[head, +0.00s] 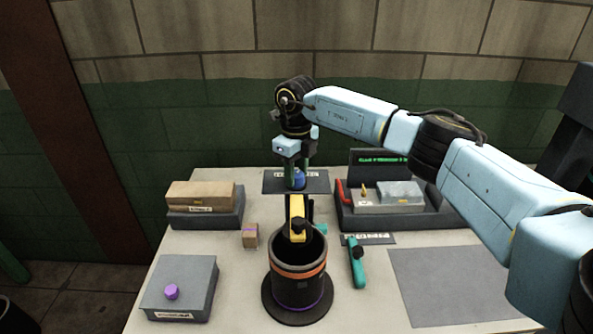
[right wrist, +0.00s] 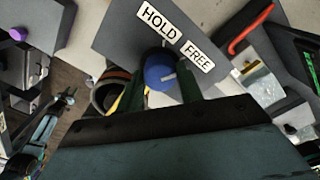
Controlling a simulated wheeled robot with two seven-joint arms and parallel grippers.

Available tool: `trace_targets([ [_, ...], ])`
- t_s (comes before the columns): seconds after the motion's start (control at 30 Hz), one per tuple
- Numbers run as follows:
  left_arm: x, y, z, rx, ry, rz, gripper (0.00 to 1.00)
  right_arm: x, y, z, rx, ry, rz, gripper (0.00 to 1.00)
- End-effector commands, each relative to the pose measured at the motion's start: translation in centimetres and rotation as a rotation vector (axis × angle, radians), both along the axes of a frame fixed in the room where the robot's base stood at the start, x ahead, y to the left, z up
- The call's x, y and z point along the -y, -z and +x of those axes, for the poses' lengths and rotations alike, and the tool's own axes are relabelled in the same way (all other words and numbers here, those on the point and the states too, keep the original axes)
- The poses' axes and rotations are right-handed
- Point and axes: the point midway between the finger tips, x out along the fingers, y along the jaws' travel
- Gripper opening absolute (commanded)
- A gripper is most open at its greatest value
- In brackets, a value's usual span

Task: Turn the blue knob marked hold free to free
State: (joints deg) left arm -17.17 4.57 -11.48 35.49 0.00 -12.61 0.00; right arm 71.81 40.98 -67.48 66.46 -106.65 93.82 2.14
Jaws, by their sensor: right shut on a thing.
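The blue knob (head: 299,178) stands on a dark plate (head: 317,182) at the back middle of the table. My right gripper (head: 296,180) points down over it and is shut on it. In the right wrist view the blue knob (right wrist: 158,72) sits between the fingers, with a pale mark on the right of its face, on the side of the FREE label (right wrist: 197,57). The HOLD label (right wrist: 158,22) is above the knob. The mark's exact alignment is unclear. My left gripper is out of the head view; a dark claw-like part (right wrist: 62,97), probably it, shows small in the wrist view.
A black bin (head: 300,283) holding a yellow-and-black tool stands in front of the knob. A red-handled device (head: 345,215) is to the right, and a cardboard-topped box (head: 200,195) to the left. A purple-knobbed box (head: 192,280) and a teal tool (head: 356,262) are nearer.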

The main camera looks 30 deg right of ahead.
Motion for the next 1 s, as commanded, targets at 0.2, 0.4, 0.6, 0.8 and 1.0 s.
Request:
trace_targets([
  [0.2,0.0,0.0,0.0,0.000,0.000,0.000,0.36,0.0,-0.1,0.0,0.002,0.001,0.001,0.58],
  [0.4,0.0,0.0,0.0,0.000,0.000,0.000,0.36,0.0,0.0,0.0,0.001,0.000,0.000,0.58],
  [0.6,0.0,0.1,0.0,0.000,0.000,0.000,0.36,0.0,-1.1,0.1,0.004,0.000,0.000,0.58],
  [0.8,0.0,0.5,0.0,0.000,0.000,0.000,0.36,0.0,-5.0,0.1,0.007,-0.001,0.001,0.58],
  [1.0,0.0,0.8,0.0,0.000,0.000,0.000,0.36,0.0,-9.5,0.1,0.006,0.000,0.001,0.58],
])
